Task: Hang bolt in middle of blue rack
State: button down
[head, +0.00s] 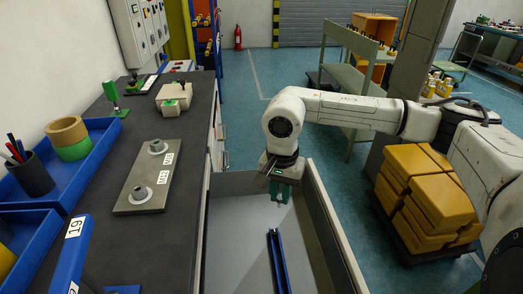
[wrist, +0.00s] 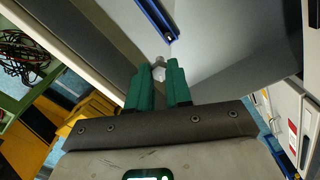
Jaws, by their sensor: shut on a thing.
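My gripper (head: 280,192) hangs over the open grey drawer, pointing down. In the wrist view its green fingers (wrist: 160,82) are shut on a small grey metal bolt (wrist: 158,73), whose end shows between the fingertips. The bolt cannot be made out in the head view. A narrow blue rack (head: 278,262), like a rail, lies in the drawer, nearer the camera than my gripper. The rack also shows at the top of the wrist view (wrist: 156,18), beyond the fingertips and apart from the bolt.
The grey drawer (head: 240,235) has raised walls on both sides. A dark workbench (head: 180,225) on the left carries a metal plate (head: 152,177) with two round fittings, and blue trays (head: 75,180). Yellow boxes (head: 425,190) are stacked on the floor at right.

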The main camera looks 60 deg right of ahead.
jog(key=shift+s+a+f+m+p, duration=0.25)
jog(key=shift+s+a+f+m, duration=0.75)
jog(key=shift+f, duration=1.3)
jog(key=shift+s+a+f+m+p, duration=0.25)
jog(key=shift+s+a+f, duration=0.5)
jog(key=shift+a+f, duration=1.05)
jog(key=shift+s+a+f+m+p, duration=0.2)
jog(key=shift+s+a+f+m, duration=0.55)
jog(key=shift+f, duration=2)
jog(key=shift+s, duration=0.1)
jog(key=shift+f, duration=0.15)
jog(key=shift+a+f+b, duration=0.1)
jog(key=shift+f+b, duration=0.35)
jog(key=shift+b, duration=0.3)
jog(key=shift+f+b, duration=0.4)
jog(key=shift+b, duration=0.35)
jog(key=shift+f+b, duration=0.9)
jog(key=shift+b, duration=0.1)
jog(key=shift+f+b, duration=0.15)
jog(key=shift+b, duration=0.3)
